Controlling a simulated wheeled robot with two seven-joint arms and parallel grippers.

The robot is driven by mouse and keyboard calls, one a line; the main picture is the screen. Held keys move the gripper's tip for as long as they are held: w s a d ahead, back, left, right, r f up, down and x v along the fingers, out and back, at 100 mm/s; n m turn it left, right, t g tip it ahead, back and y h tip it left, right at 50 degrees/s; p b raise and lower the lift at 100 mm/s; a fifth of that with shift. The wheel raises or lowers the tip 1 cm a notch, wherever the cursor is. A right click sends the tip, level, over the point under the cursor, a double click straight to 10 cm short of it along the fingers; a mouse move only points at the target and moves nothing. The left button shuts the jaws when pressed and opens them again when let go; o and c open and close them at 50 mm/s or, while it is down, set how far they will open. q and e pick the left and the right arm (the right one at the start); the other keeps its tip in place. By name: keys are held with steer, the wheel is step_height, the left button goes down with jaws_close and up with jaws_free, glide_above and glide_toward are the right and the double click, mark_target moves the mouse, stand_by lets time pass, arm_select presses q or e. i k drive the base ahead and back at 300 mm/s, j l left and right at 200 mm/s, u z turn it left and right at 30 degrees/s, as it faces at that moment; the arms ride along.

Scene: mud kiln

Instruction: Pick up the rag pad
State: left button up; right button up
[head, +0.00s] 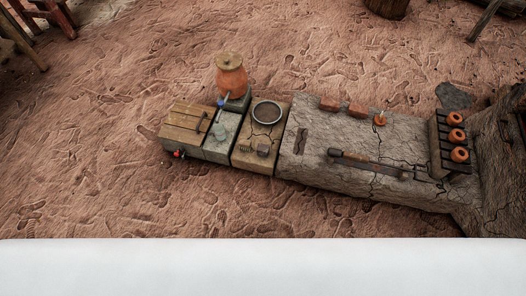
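No cloth shows clearly enough at this size to be named the rag pad for certain. A small grey-brown lump (263,150) lies at the near right of the wooden board, in front of a round dark-rimmed sieve or dish (267,112); it may be the pad. Neither of my grippers is in the head view.
A low bench carries a wooden lid (186,121), an orange jar (231,73), a cracked clay slab (310,165) with brick-like blocks (357,110), a long dark tool (375,163), and a rack of orange pots (459,154). Rough earth floor around it is mostly clear.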

mark_target(262, 150)
steer(key=i+j, duration=0.15)
steer(key=i, duration=0.3)
steer(key=i+j, duration=0.2)
steer(key=i, duration=0.2)
steer(key=i+j, duration=0.15)
steer(key=i, duration=0.3)
